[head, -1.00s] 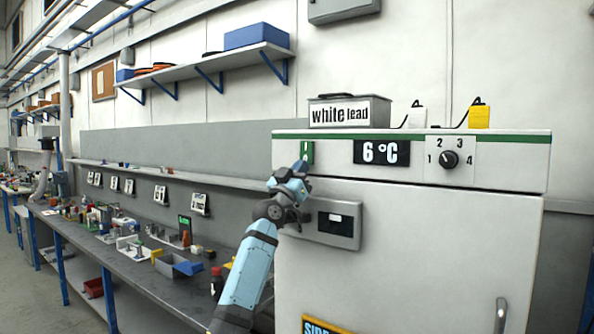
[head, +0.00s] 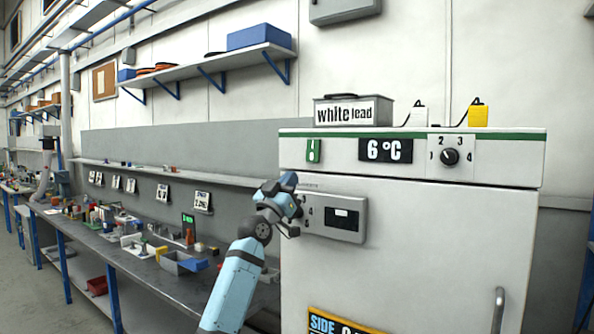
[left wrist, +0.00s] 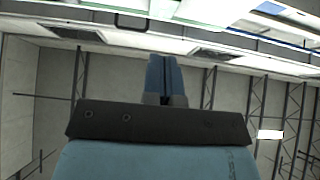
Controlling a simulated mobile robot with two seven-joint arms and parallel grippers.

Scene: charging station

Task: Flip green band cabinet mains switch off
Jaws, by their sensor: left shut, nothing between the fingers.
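The green band cabinet (head: 400,230) is a white cabinet with a green stripe along its top, at the right of the head view. Its mains switch (head: 313,151) is a small green rocker at the left of the front panel; its position is too small to tell. My left gripper (head: 289,181) is just below and left of the switch, apart from it, near the cabinet's left front edge. In the left wrist view its blue fingers (left wrist: 165,80) are together with nothing between them. My right gripper is not in view.
The panel also has a "6 °C" display (head: 385,150) and a black dial (head: 451,157). A grey box (head: 340,233) projects from the door beside my gripper. A "white lead" case (head: 352,111) stands on top. A cluttered workbench (head: 150,275) runs along the left.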

